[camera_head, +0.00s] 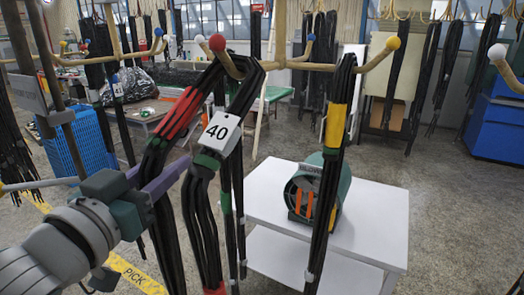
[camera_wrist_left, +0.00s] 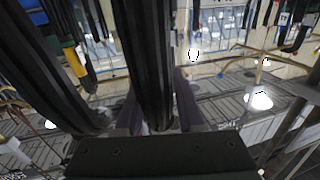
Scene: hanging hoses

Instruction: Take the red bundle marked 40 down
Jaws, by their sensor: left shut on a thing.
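The red bundle (camera_head: 182,112) is black hoses with a red wrap and green bands. It is looped over a wooden hook with a red ball end (camera_head: 217,42). A white tag marked 40 (camera_head: 220,133) hangs at its front. One strand runs down left and another runs down under the tag; I cannot fully tell how they join. My left gripper (camera_head: 158,182), with purple fingers, is shut on the left strand below the red wrap. In the left wrist view, black hoses (camera_wrist_left: 150,70) pass between the fingers (camera_wrist_left: 158,115). My right gripper is not in view.
A white-ball hook (camera_head: 497,52) is at far right. Blue crates (camera_head: 75,145) stand at left.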

